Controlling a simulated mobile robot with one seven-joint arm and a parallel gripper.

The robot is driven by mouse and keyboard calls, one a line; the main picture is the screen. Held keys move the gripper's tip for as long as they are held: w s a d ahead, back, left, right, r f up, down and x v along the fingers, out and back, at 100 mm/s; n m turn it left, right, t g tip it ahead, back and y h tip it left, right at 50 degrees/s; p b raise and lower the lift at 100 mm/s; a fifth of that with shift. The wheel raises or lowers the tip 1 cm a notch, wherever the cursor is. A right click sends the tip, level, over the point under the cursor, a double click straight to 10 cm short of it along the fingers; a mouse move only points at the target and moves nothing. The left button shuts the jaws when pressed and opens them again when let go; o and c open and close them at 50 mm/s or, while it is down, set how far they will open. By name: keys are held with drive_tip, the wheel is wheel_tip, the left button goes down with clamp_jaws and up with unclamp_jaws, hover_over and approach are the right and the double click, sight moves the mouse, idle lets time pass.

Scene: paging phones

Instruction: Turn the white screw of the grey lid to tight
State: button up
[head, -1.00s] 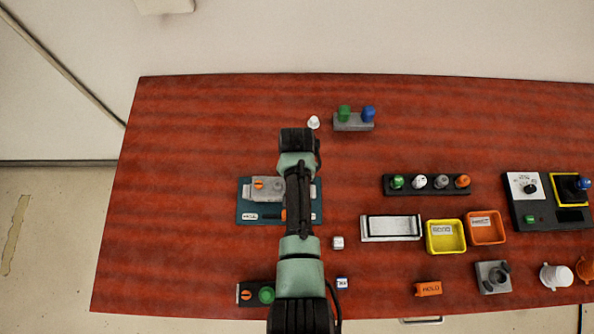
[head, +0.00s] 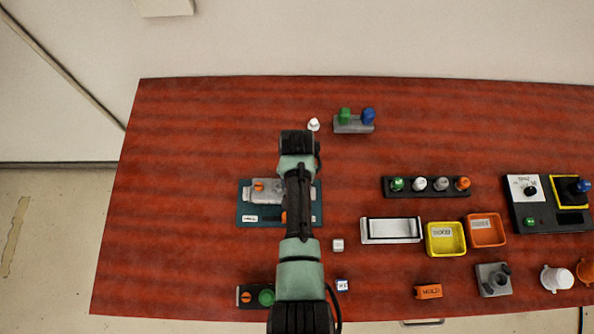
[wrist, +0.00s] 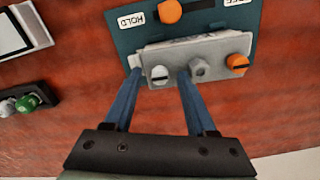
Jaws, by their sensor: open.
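The grey lid (wrist: 215,48) lies on a teal base plate (wrist: 130,41); both also show in the head view, the lid (head: 270,185) partly behind my arm and the plate (head: 246,210) beside it. In the wrist view the white screw (wrist: 159,73) sits at the lid's left end, its dark slot running roughly across the picture. My gripper (wrist: 160,75) is open, with one blue finger on each side of the white screw. I cannot tell whether the fingers touch it. In the head view my arm hides the white screw and the fingers.
A grey hex nut (wrist: 200,69) and an orange screw (wrist: 237,64) sit on the lid, right of the fingers. An orange knob (wrist: 168,10) stands on the plate. A black rack of coloured knobs (head: 427,190) and a white-topped tray (head: 391,230) stand to the right.

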wheel_tip(320, 180, up, 13)
drive_tip(key=b, duration=0.1)
idle(0.4)
drive_tip(key=shift+f, duration=0.1)
idle(0.3)
drive_tip(key=w+r+n+t+b, duration=0.1)
drive_tip(key=w+r+t+b, duration=0.2)
drive_tip(key=w+r+t, duration=0.9)
drive_tip(key=w+r+n+t+b, duration=0.1)
drive_tip(key=w+r+t+b, duration=0.2)
drive_tip(key=r, duration=1.4)
drive_tip(key=s+r+t, duration=0.6)
drive_tip(key=s+r, duration=0.2)
drive_tip(key=r, duration=0.6)
drive_tip(key=s+r+n+t+b, duration=0.1)
drive_tip(key=s+r+t, duration=0.5)
drive_tip(key=r, duration=0.8)
drive_tip(key=shift+s+r+b, duration=0.25)
drive_tip(key=shift+s+b, duration=0.05)
drive_tip(key=shift+s, duration=0.9)
